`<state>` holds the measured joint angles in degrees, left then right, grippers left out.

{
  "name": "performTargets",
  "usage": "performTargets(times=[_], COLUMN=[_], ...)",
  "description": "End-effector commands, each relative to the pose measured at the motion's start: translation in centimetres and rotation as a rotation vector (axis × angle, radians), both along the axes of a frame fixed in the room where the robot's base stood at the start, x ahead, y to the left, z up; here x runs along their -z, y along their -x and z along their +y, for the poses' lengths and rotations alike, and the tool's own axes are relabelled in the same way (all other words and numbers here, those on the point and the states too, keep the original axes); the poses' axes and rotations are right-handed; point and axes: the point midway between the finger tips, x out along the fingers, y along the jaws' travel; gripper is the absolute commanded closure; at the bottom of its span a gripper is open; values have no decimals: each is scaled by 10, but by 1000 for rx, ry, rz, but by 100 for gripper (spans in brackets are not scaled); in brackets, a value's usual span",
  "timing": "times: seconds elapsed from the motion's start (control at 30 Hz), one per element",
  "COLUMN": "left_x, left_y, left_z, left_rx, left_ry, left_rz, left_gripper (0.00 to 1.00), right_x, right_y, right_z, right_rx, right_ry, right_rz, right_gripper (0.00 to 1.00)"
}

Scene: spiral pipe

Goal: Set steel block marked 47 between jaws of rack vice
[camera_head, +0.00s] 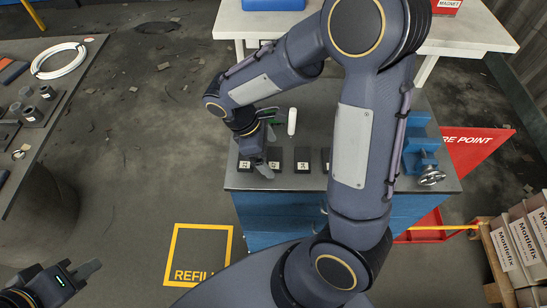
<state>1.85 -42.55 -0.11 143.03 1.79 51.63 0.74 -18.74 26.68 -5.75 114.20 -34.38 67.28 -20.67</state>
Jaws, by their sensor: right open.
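Several dark blocks with small white labels stand in a row on the grey bench top, including a leftmost block (244,164), a second block (274,158) and a third block (302,160). The labels are too small to read surely, so I cannot tell which is marked 47. My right gripper (264,168) is open, pointing down at the row between the leftmost and second blocks. I cannot tell whether it touches either. My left gripper (85,272) is low at the far left, away from the bench.
A white rounded object (292,121) stands behind the row. A side table (50,105) at left holds a white ring (58,61) and dark cylinders. A white table (480,35) stands behind. Stacked boxes (520,245) are at lower right.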

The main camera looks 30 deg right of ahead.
Motion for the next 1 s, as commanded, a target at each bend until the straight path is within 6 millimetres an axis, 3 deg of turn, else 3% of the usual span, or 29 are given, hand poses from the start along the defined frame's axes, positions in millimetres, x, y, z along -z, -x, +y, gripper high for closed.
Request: performTargets(times=[0.1, 0.33, 0.8, 1.0], left_x=[1, 0, 0, 0], left_y=[0, 0, 0, 0], left_z=[0, 0, 0, 0], left_rx=[0, 0, 0, 0], left_ry=[0, 0, 0, 0], left_rz=[0, 0, 0, 0], left_gripper=[83, 83, 83, 83], right_x=[9, 10, 10, 9], right_y=[3, 3, 2, 2], right_z=[-3, -4, -4, -4], right_rx=[2, 2, 1, 2], right_ry=[0, -1, -1, 0], right_rz=[2, 0, 0, -1], right_gripper=[11, 11, 71, 72])
